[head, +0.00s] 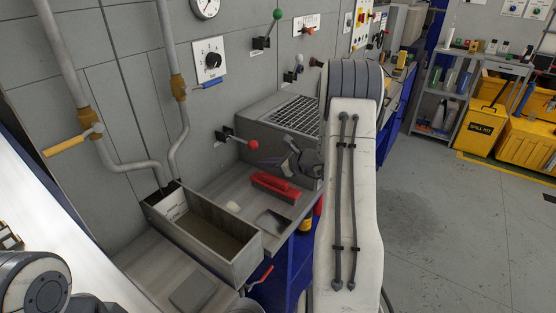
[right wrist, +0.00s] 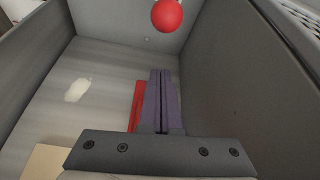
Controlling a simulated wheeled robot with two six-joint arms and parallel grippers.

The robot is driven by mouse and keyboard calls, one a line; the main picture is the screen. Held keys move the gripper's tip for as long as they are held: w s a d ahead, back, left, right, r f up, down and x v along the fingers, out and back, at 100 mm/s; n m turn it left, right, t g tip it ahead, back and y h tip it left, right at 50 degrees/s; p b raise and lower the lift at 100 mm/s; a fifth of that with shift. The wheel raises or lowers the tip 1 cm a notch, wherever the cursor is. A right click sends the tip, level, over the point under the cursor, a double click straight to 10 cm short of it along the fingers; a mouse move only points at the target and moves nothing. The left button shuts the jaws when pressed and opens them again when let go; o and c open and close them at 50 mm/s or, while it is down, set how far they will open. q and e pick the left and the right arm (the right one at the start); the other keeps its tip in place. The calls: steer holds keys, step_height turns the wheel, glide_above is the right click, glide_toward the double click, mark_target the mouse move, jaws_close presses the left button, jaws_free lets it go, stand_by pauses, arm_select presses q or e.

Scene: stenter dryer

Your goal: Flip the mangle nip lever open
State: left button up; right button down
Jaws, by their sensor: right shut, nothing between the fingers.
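A lever with a red ball knob (head: 253,145) sticks out from the grey wall panel above the bench; no label on it is readable, so I cannot tell whether it is the mangle nip lever. Its knob also shows at the top of the right wrist view (right wrist: 167,15), beyond my fingertips. My right gripper (head: 262,161) is shut and empty, just below and right of the knob and apart from it. Its two purple-grey fingers are pressed together in the right wrist view (right wrist: 160,73). Part of my left arm shows at the lower left, but its gripper does not.
A red-handled tool (head: 276,187) lies on the bench below my right gripper. An open metal trough (head: 212,267) stands left of it. A grey box with a grille (head: 290,116) is close behind the gripper. Other levers, including a green-knobbed one (head: 278,14), are higher on the wall.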

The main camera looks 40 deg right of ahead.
steer(key=shift+w+a+r+p, duration=0.2)
steer(key=shift+r+p, duration=0.15)
steer(key=shift+r, duration=0.25)
steer(key=shift+w+a+r+p, duration=0.2)
steer(key=shift+r+p, duration=0.15)
steer(key=shift+r, duration=0.2)
steer(key=shift+w+a+r+p, duration=0.2)
steer(key=shift+r+p, duration=0.15)
steer(key=shift+r, duration=0.25)
steer(key=shift+d, duration=0.1)
